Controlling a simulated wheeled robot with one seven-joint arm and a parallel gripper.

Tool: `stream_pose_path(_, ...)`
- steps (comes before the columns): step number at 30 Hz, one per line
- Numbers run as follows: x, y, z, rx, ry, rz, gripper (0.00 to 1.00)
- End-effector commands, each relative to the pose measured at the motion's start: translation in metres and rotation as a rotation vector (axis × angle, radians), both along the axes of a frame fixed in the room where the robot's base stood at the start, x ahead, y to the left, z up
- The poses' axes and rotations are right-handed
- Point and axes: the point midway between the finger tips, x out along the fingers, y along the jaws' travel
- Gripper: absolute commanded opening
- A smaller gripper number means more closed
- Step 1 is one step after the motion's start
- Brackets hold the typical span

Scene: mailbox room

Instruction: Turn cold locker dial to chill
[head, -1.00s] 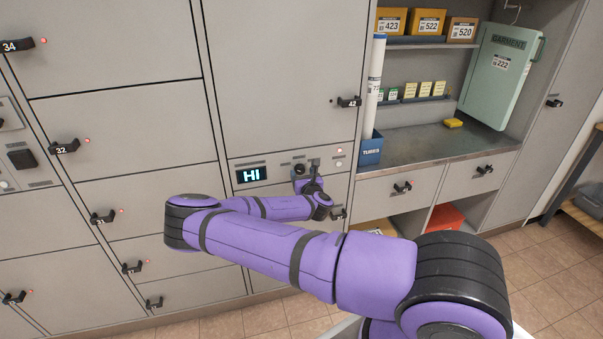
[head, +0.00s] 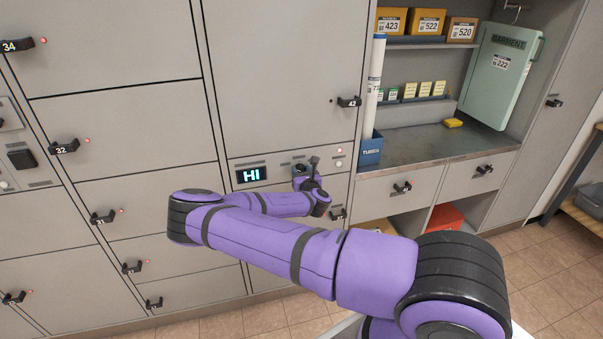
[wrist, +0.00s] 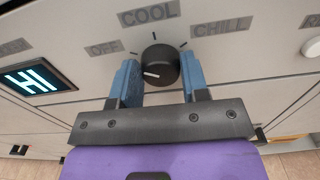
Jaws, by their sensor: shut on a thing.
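The cold locker dial (wrist: 160,66) is a round black knob on a grey panel, seen in the wrist view. Its white mark points left, roughly below the OFF label (wrist: 104,48). The COOL label (wrist: 150,13) is above the knob and the CHILL label (wrist: 221,27) is to its upper right. My gripper (wrist: 162,75) has one blue finger on each side of the knob and is shut on it. In the head view my gripper (head: 304,171) is at the panel and mostly hides the dial.
A lit display (head: 251,174) reading HI sits left of the dial, and a round white button (wrist: 312,47) sits to the right. Locker door 42 (head: 285,75) is closed above. A counter (head: 425,146) and a blue tube bin (head: 370,150) stand to the right.

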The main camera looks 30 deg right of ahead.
Motion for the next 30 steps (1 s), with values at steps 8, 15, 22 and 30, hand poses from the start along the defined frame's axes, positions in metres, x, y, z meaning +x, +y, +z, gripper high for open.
stream_pose_path(8,-0.0003,-0.0006,-0.0002,0.131,-0.037,-0.001,0.18)
stream_pose_path(15,-0.0006,-0.0017,-0.0003,0.334,-0.095,-0.001,0.18)
stream_pose_path(22,-0.0008,-0.0025,-0.0007,0.546,-0.157,-0.002,0.18)
stream_pose_path(30,-0.0013,-0.0033,-0.0020,0.793,-0.227,-0.002,0.18)
